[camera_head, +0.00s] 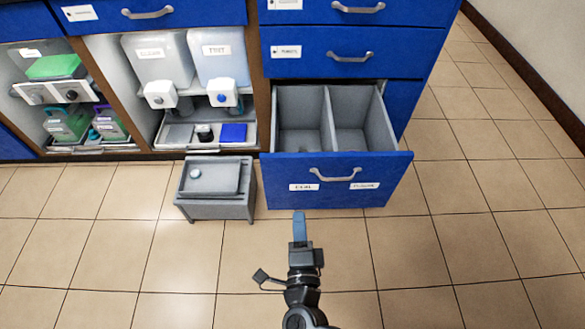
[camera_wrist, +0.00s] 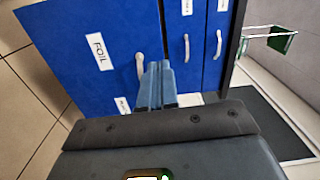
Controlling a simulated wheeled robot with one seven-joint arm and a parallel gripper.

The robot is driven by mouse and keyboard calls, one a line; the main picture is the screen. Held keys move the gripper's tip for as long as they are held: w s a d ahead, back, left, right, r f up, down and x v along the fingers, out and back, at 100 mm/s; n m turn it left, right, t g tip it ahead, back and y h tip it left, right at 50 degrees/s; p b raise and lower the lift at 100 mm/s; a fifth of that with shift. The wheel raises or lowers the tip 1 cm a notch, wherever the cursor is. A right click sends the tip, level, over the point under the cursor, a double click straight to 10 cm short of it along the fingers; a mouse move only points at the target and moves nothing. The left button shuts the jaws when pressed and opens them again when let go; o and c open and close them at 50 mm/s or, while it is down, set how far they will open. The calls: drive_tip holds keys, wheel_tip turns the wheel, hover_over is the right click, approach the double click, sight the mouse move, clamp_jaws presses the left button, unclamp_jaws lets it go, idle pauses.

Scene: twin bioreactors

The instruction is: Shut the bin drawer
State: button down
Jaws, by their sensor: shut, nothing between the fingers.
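The bin drawer (camera_head: 284,167) is pulled open at the bottom of the blue cabinet. It has a blue front with two white labels, a grey curved handle (camera_head: 335,175) and two empty-looking grey compartments. My gripper (camera_head: 299,216) is shut and empty, in front of the drawer and below the handle in the head view, left of the drawer's middle. In the wrist view the shut fingertips (camera_wrist: 157,70) show close beside the handle (camera_wrist: 139,66) on the blue front, which bears a FOIL label. I cannot tell whether they touch the front.
A grey step-like box (camera_head: 216,190) stands on the floor left of the drawer. Two shut blue drawers (camera_head: 352,52) are above. Open shelves with containers (camera_head: 160,62) are at the left. The tiled floor at the right is clear.

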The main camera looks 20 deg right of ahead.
drive_tip(key=w+m, duration=0.1)
drive_tip(key=w, duration=0.1)
drive_tip(key=b, duration=0.3)
approach(292, 160)
drive_tip(key=x, duration=0.7)
drive_tip(key=shift+r, duration=0.1)
